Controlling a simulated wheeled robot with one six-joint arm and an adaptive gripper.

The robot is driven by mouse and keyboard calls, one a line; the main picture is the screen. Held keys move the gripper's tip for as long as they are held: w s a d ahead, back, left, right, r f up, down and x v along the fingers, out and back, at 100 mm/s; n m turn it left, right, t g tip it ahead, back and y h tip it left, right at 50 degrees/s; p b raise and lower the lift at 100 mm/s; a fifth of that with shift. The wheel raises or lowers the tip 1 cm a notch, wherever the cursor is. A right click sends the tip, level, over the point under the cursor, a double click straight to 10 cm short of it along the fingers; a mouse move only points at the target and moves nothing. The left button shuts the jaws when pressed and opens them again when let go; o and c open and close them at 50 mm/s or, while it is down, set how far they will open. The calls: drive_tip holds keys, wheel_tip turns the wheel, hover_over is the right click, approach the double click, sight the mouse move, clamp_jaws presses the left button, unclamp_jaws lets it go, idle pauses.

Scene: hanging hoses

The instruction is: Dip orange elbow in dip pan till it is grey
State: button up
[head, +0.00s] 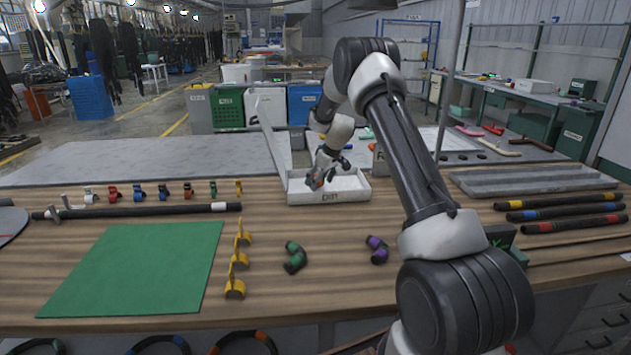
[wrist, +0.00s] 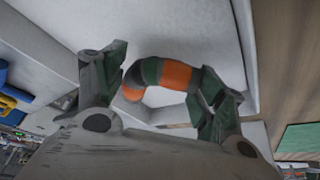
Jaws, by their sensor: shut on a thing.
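The dip pan (head: 345,197) is a shallow white tray with "DIP" on its front wall, at the middle of the bench's back part. My gripper (head: 320,180) points down into the pan. It is shut on the orange elbow (head: 317,185), low inside the pan walls. In the wrist view the elbow (wrist: 175,75) is a curved dark tube with orange bands, between the two green-padded fingers, against the pan's pale inside. The bands still look orange. Whether the elbow touches the pan's floor or any liquid I cannot tell.
A green-banded elbow (head: 295,257) and a purple-banded elbow (head: 377,250) lie in front of the pan. Yellow clips (head: 236,262) stand beside a green mat (head: 140,265). Banded hoses (head: 565,213) lie at the right. Bare wood lies directly before the pan.

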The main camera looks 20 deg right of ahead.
drive_tip(key=shift+s+d, duration=0.35)
drive_tip(key=shift+d, duration=0.95)
drive_tip(key=shift+s+d, duration=0.4)
drive_tip(key=shift+d, duration=0.9)
drive_tip(key=shift+s+d, duration=0.35)
drive_tip(key=shift+d, duration=0.95)
drive_tip(key=shift+a, duration=0.1)
drive_tip(key=shift+w+a, duration=0.45)
drive_tip(key=shift+a, duration=1.1)
drive_tip(key=shift+w+a, duration=0.5)
drive_tip(key=shift+a, duration=1.1)
drive_tip(key=shift+w+a, duration=0.45)
drive_tip(key=shift+a, duration=1.1)
drive_tip(key=shift+s+d, duration=0.45)
drive_tip(key=shift+d, duration=1.15)
drive_tip(key=shift+s+d, duration=0.5)
drive_tip(key=shift+d, duration=1.1)
drive_tip(key=shift+s+d, duration=0.45)
drive_tip(key=shift+d, duration=1.15)
